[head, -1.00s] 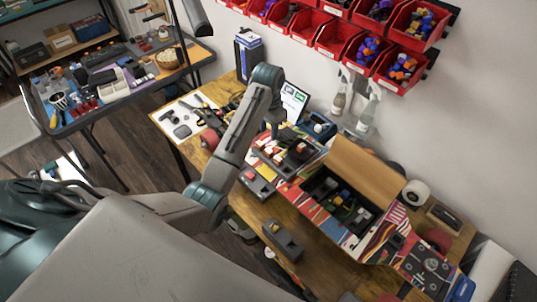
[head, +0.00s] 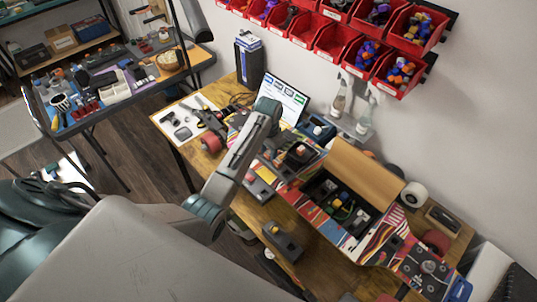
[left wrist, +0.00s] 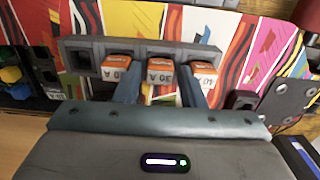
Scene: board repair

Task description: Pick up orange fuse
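In the left wrist view, three orange fuses stand in a row in a grey holder (left wrist: 220,60). The middle orange fuse (left wrist: 160,72), marked 30 A, is between the two fingers of my left gripper (left wrist: 160,88). The left orange fuse (left wrist: 116,66) and right orange fuse (left wrist: 203,72) are just outside the fingers. The fingers are apart, with a visible gap to the middle fuse, and I cannot tell how deep they reach. In the head view my left forearm (head: 240,150) hides most of this gripper. My right gripper is not in view.
Another dark holder (head: 285,242) lies near the front table edge. Red bins (head: 335,38) hang on the wall.

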